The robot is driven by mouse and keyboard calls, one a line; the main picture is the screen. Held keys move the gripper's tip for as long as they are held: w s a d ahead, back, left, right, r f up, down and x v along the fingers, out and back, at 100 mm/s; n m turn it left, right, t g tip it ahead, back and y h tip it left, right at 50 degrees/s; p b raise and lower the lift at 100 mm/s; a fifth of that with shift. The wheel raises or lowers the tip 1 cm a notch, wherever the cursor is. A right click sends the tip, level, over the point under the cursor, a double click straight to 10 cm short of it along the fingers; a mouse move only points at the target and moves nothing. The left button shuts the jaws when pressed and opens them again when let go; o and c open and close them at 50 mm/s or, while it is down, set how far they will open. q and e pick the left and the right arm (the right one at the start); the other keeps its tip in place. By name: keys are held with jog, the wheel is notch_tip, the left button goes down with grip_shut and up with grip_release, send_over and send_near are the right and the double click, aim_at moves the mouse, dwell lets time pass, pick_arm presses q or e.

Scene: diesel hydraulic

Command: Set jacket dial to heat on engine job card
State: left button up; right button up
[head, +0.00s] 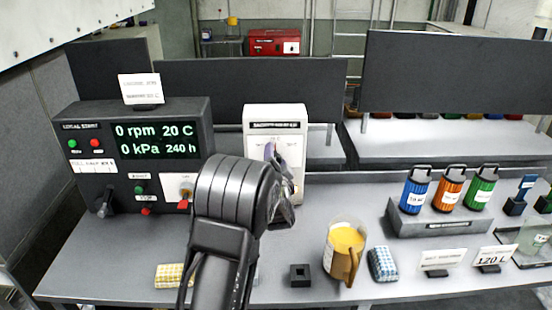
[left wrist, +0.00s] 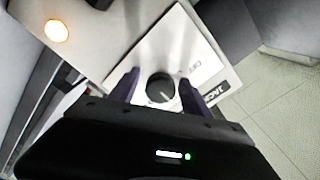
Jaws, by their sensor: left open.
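The jacket dial is a round black knob (left wrist: 160,87) with a small pale pointer mark, on a white plate with partly cut-off lettering (left wrist: 210,68). In the left wrist view it sits between the two fingers of my open left gripper (left wrist: 157,86); I cannot tell whether they touch it. In the head view my left gripper (head: 277,168) is at the front of the upright white box (head: 258,122) and hides the dial. A white card (head: 140,88) stands on the dark start panel (head: 193,113); its print is too small to read. My right gripper is out of view.
A jug of yellow liquid (head: 343,250), a blue checked cloth (head: 383,264) and a small black block (head: 300,275) are on the bench to the right. Blue, orange and green canisters (head: 450,190) stand on a grey rack. A lit amber lamp (left wrist: 56,31) is near the dial.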

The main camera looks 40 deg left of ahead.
pick_arm(q)
jog(key=b+v, duration=0.1)
jog(key=v, duration=0.6)
jog(key=shift+s+d, duration=0.25)
jog(key=shift+s, duration=0.05)
